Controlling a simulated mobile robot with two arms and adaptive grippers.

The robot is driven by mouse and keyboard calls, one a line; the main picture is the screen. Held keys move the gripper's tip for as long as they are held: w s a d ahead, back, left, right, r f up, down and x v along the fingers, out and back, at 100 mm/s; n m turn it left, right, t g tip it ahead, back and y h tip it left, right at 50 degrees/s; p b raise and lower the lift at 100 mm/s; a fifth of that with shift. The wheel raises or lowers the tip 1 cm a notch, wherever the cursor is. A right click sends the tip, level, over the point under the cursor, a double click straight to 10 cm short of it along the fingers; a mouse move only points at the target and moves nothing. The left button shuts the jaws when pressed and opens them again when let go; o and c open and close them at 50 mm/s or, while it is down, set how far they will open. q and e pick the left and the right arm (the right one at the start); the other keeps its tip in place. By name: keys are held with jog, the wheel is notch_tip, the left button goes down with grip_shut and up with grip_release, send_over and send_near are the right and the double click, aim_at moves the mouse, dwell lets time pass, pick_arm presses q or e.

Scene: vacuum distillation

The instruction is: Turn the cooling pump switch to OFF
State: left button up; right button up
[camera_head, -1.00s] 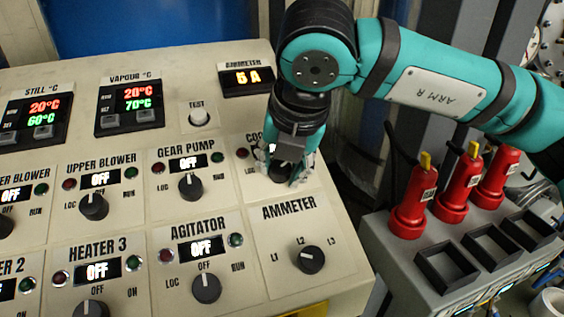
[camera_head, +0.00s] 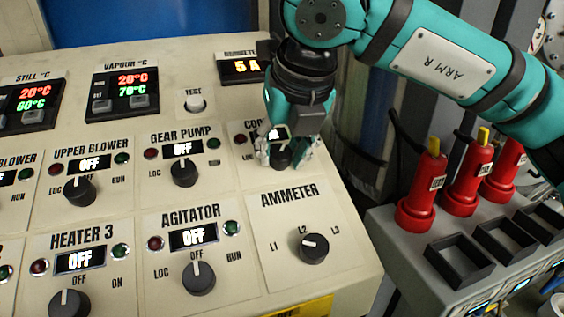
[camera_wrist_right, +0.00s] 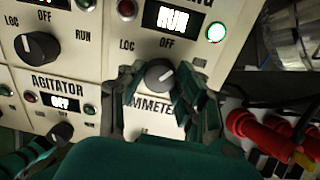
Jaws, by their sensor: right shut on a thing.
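The cooling pump switch is a black round knob (camera_head: 279,158) at the right of the panel's middle row, mostly covered by my right gripper in the head view. My right gripper (camera_head: 289,154) is at the knob, with its fingers shut on it. In the right wrist view the knob (camera_wrist_right: 159,75) sits between the two fingers (camera_wrist_right: 160,100). Its white mark points up and to the right, toward the RUN side. The display (camera_wrist_right: 171,19) above reads RUN, and the green lamp (camera_wrist_right: 216,33) is lit. My left gripper cannot be made out.
The ammeter knob (camera_head: 314,249) is just below the gripper, and the gear pump knob (camera_head: 183,173) is to its left. Red tools (camera_head: 421,190) and black trays (camera_head: 459,261) stand on a grey unit at the right.

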jog(key=n+b, duration=0.1)
jog(key=n, duration=0.2)
jog(key=shift+n, duration=0.3)
jog(key=shift+r+n+g+b, duration=0.1)
jog(key=shift+n+g+b, duration=0.3)
jog(key=shift+n, duration=1.4)
jog(key=o, duration=1.1)
jog(key=shift+o, duration=0.2)
jog(key=v, duration=1.2)
jog(key=shift+s+d, duration=0.1)
jog(key=shift+s, duration=0.05)
